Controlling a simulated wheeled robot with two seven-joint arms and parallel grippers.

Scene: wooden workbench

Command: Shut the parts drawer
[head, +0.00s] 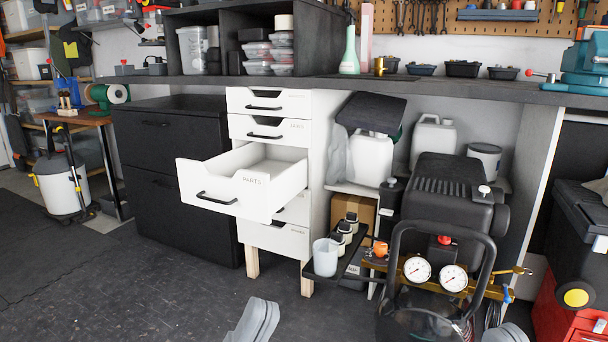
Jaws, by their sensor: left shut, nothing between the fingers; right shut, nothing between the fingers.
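The parts drawer (233,196), white and labelled PARTS, is pulled well out of the white drawer unit (319,130). Its inside looks empty where I can see it, and a black handle (216,199) is on its front. My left gripper (263,306) is low at the bottom edge of the head view, shut and empty, below and apart from the drawer. My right gripper (508,329) shows only in part at the bottom edge, further right, shut and apart from the drawer.
Closed drawers (269,103) are above the open one, and others sit partly hidden below. A black cabinet (170,135) stands left of the unit. A black compressor (440,200) with gauges and a small shelf with bottles (345,235) stand right. The floor in front is clear.

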